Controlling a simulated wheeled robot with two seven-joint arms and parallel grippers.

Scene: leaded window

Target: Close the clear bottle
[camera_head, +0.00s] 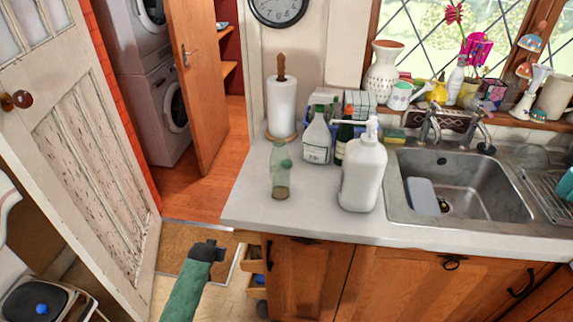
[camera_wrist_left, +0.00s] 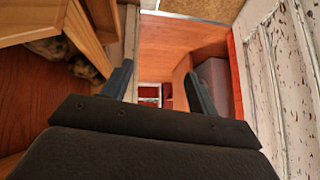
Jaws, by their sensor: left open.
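The clear bottle (camera_head: 281,172) stands upright on the left part of the counter, near its front edge. It is greenish, see-through glass with a brownish base. A small green shape shows at its upper part, and I cannot tell whether this is a stopper. My left gripper (camera_head: 207,248) is below and left of the bottle, in front of the counter and apart from it. In the left wrist view its two fingers (camera_wrist_left: 160,88) are spread with nothing between them. The bottle is not in the left wrist view. My right gripper is not in view.
A white pump bottle (camera_head: 363,172), a white bottle with a label (camera_head: 317,138) and a paper towel roll (camera_head: 282,105) stand near the clear bottle. The sink (camera_head: 460,185) is at right. The counter (camera_head: 250,205) is bare around the bottle's left. An open drawer (camera_head: 252,265) juts out below.

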